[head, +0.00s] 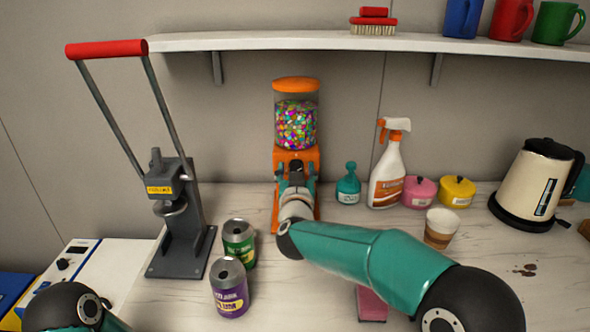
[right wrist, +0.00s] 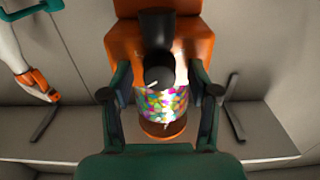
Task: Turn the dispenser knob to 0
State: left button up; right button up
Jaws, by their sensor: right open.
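The candy dispenser (head: 296,125) stands at the back of the counter, with an orange lid and base and a clear globe of coloured candies. My right gripper (head: 297,178) is in front of its orange base and covers most of it. In the right wrist view the dispenser appears upside down. Its black knob (right wrist: 158,72) has a short white mark near its rim. The open fingers of my right gripper (right wrist: 160,100) stand to either side of the knob, apart from it. No number scale is readable. My left gripper is out of view.
A spray bottle (head: 387,170) and a teal bottle (head: 348,188) stand right of the dispenser. Two cans, green (head: 239,242) and purple (head: 230,288), and a grey lever press (head: 180,225) stand left. The shelf (head: 300,41) runs above.

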jog(key=c, duration=1.2)
jog(key=shift+o, duration=0.3)
jog(key=shift+a, duration=0.1)
jog(key=shift+r+n+p, duration=0.2)
jog(key=shift+n+p, duration=0.3)
jog(key=shift+p, duration=0.25)
jog(key=n+p, duration=0.2)
jog(key=shift+n+p, duration=0.3)
jog(key=shift+p, duration=0.1)
jog(key=shift+f+n+p, duration=0.2)
jog(key=shift+n+p, duration=0.95)
jog(key=shift+n, duration=0.55)
jog(key=o, duration=1.1)
